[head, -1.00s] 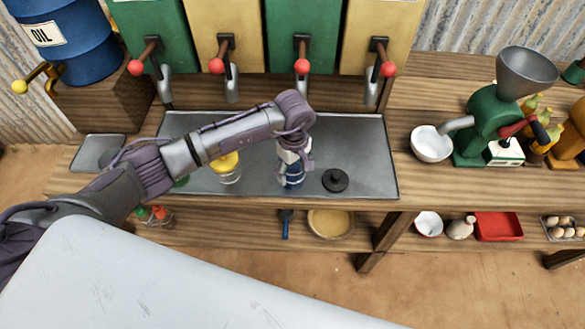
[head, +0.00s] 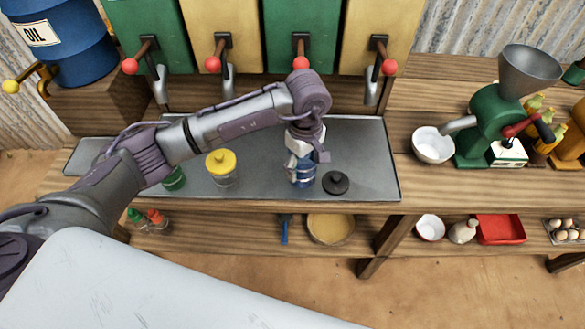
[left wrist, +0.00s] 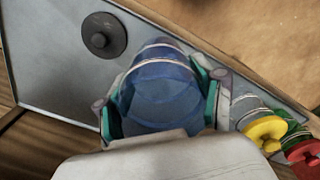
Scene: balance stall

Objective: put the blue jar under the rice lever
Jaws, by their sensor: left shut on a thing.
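My left gripper (head: 303,166) is shut on the blue jar (head: 302,180) above the front of the grey metal tray (head: 365,150). In the left wrist view the see-through blue jar (left wrist: 160,90) sits between both fingers. I cannot tell whether its base touches the tray. Several levers with red knobs are on the green and yellow dispensers behind: one far left (head: 130,66), one on the left yellow (head: 213,64), one on the right green (head: 300,63), one far right (head: 389,67). No rice label is readable. My right gripper is not in view.
A black knobbed lid (head: 336,183) lies just right of the blue jar. A yellow-lidded jar (head: 221,168) and a green jar (head: 174,179) stand to the left. A white bowl (head: 433,145) and green grinder (head: 480,133) are right. The tray's right end is clear.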

